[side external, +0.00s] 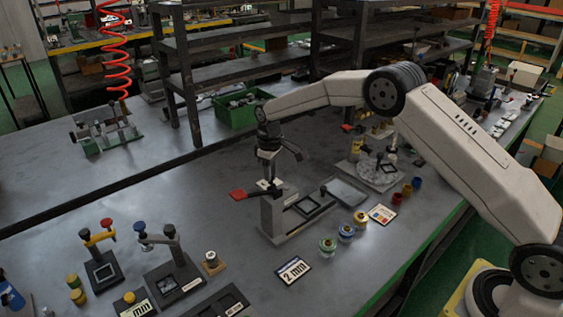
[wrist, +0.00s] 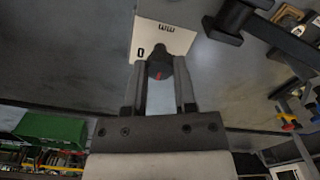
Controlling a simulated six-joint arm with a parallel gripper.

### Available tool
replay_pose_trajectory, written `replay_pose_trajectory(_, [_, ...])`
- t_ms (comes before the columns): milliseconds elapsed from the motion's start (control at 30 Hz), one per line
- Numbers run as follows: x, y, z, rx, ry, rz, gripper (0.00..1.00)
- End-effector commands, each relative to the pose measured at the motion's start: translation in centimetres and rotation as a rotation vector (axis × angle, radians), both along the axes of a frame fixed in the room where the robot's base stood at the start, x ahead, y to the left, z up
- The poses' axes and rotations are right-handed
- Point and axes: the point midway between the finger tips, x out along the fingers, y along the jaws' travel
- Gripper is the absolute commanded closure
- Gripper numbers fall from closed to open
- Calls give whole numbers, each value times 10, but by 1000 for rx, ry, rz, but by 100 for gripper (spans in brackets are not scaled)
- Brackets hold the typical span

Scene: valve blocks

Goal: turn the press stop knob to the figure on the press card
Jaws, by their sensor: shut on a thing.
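A dark round knob with a red mark (wrist: 159,70) sits between my fingertips in the wrist view. My gripper (wrist: 160,85) is shut on it from both sides. A white dial plate (wrist: 160,27) lies behind the knob, with a "0" and another figure partly legible; the fingers and knob hide the rest. In the side view my gripper (side external: 268,157) is at the top of a grey press (side external: 275,215) with a red lever (side external: 240,194); the knob is hidden there. A white card reading "2 mm" (side external: 293,270) lies in front of the press.
Two small presses, with a yellow arm (side external: 100,238) and a blue-knobbed arm (side external: 165,240), stand at the left. Another card reading "mm" (side external: 138,308) lies partly cut off below. Small spools (side external: 328,246) stand right of the card. A green bin (side external: 238,110) is behind.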

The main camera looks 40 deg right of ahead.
Motion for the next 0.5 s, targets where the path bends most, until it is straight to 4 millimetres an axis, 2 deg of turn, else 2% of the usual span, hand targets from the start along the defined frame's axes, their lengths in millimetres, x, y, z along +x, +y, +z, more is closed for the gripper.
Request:
replay_pose_trajectory(167, [1, 0, 2, 0, -5, -1, 100])
replay_pose_trajectory(200, [1, 0, 2, 0, -5, -1, 60])
replay_pose_trajectory(300, [1, 0, 1, 0, -5, -1, 31])
replay_pose_trajectory(500, [1, 0, 1, 0, -2, -1, 31])
